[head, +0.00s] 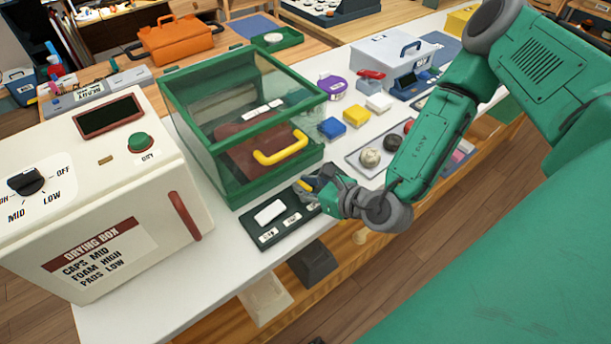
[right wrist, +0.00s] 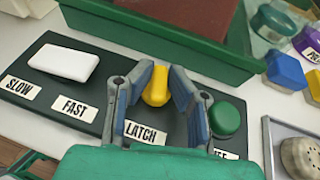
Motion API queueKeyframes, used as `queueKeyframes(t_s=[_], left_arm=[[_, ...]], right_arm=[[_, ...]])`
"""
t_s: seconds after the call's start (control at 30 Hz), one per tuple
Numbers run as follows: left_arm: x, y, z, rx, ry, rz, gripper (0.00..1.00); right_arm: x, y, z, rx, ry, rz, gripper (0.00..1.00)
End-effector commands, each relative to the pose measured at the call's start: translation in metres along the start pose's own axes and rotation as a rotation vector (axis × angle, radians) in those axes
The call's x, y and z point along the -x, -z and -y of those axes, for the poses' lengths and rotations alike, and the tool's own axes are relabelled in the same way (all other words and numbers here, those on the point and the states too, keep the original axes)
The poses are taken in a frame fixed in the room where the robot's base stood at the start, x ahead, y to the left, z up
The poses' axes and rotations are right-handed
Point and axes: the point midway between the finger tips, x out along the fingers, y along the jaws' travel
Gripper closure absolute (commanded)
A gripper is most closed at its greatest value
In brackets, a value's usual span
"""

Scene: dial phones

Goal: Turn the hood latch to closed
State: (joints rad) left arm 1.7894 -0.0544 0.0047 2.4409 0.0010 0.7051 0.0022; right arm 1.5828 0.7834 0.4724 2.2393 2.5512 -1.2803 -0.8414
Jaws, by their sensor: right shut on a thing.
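A dark panel (head: 290,204) lies in front of the green-framed glass hood (head: 245,115). My right gripper (head: 308,186) is over the panel's right part. In the right wrist view, its blue-padded fingers (right wrist: 160,77) are shut on a yellow latch knob (right wrist: 155,88), one finger on each side. The LATCH label (right wrist: 146,132) shows just in front of it. A white rocker (right wrist: 63,62) and a green button (right wrist: 225,119) flank the knob. Part of the label under the green button is hidden by my gripper. My left gripper is out of view.
The white drying box (head: 95,190) stands left of the hood. The hood has a yellow handle (head: 280,148). Blue and yellow blocks (head: 356,116) and a grey tray (right wrist: 273,150) with balls lie right of the panel. The table's front edge is close below the panel.

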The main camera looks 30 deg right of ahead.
Motion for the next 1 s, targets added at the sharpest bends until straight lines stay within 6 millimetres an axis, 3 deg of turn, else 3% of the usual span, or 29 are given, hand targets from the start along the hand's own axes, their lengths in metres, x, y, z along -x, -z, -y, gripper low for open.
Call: queueKeyframes(t_s=[0.3, 0.97, 1.0], left_arm=[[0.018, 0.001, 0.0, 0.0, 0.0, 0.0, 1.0], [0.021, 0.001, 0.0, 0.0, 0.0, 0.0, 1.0], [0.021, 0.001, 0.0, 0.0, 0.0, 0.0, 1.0]], right_arm=[[-0.002, -0.004, 0.0, -0.062, 0.149, 0.01, 1.0], [-0.003, -0.005, 0.004, -0.085, 0.202, 0.017, 1.0], [-0.003, -0.004, 0.004, -0.085, 0.202, 0.017, 0.72]])
